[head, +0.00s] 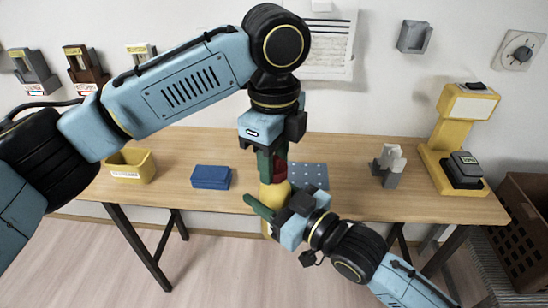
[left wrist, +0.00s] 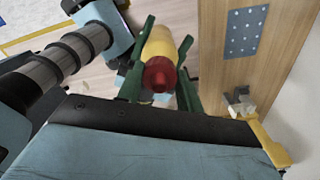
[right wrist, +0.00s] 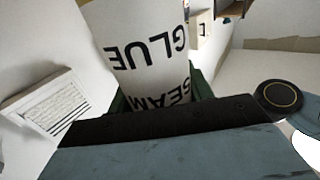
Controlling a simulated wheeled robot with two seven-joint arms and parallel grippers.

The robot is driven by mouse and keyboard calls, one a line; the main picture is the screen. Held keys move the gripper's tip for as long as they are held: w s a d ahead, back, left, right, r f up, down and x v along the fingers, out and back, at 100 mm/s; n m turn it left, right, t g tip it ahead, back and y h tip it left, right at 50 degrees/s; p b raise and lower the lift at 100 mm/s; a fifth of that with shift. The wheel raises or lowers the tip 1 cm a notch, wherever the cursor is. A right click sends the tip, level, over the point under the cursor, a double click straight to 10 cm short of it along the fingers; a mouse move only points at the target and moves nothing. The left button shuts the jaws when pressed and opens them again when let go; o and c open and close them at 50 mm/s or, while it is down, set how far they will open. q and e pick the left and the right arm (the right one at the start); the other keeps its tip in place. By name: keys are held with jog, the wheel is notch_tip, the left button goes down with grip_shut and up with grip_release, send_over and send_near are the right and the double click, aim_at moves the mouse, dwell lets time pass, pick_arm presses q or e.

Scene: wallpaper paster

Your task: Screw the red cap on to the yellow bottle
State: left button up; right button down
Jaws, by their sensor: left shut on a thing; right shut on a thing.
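The yellow bottle (head: 274,196) stands upright above the table's front edge, between the green fingers of my right gripper (head: 262,207). In the right wrist view its pale label (right wrist: 145,55), reading "SEAM GLUE", fills the space between the fingers. The red cap (head: 281,168) is at the bottle's top, in line with it, between the fingers of my left gripper (head: 272,162), which points down from above. The left wrist view shows the red cap (left wrist: 159,76) over the bottle's shoulder (left wrist: 159,43). I cannot tell how far it is threaded.
The wooden table (head: 345,205) carries a yellow bin (head: 130,167), a blue block (head: 211,177), a blue dotted mat (head: 309,176), a grey fixture (head: 390,165) and a yellow machine (head: 455,140). A brown crate (head: 522,220) stands at the right. The table between mat and fixture is clear.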

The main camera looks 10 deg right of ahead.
pick_arm(q)
jog(key=m, duration=0.7)
jog(key=shift+d+m, duration=0.1)
jog(key=shift+m, duration=0.2)
jog(key=m, duration=0.6)
jog(key=shift+m, duration=0.3)
jog(key=o, duration=1)
jog(key=shift+o, duration=0.2)
notch_tip(320, 180, up, 12)
